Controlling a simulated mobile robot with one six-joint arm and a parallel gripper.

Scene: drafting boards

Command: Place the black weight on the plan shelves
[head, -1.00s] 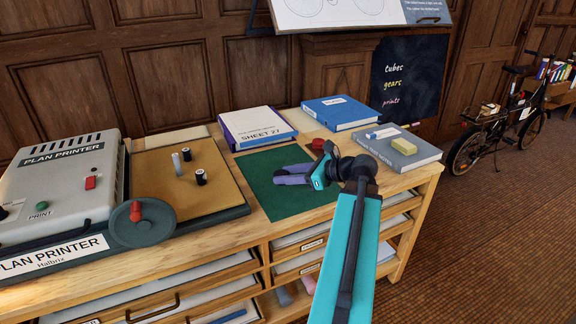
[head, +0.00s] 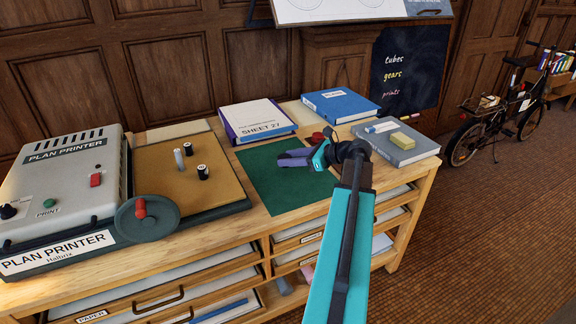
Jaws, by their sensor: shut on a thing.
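My gripper (head: 289,158) reaches left over the green mat (head: 268,192), its teal and grey-purple end low above it. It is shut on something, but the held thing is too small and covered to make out. I cannot tell for certain which thing is the black weight. Two small black cylinders (head: 202,172) with pale marks stand on the tan board of the plan printer, apart from my gripper. A small red object (head: 318,138) sits just behind my gripper. The plan shelves (head: 265,271) seem to be the wooden drawers and open slots under the worktop.
The plan printer (head: 68,165) fills the left of the worktop. A white SHEET 27 book (head: 258,113), a blue binder (head: 340,105) and a grey book (head: 405,152) with a yellow block stand around the mat. A bicycle (head: 497,125) is at the right; the floor at lower right is clear.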

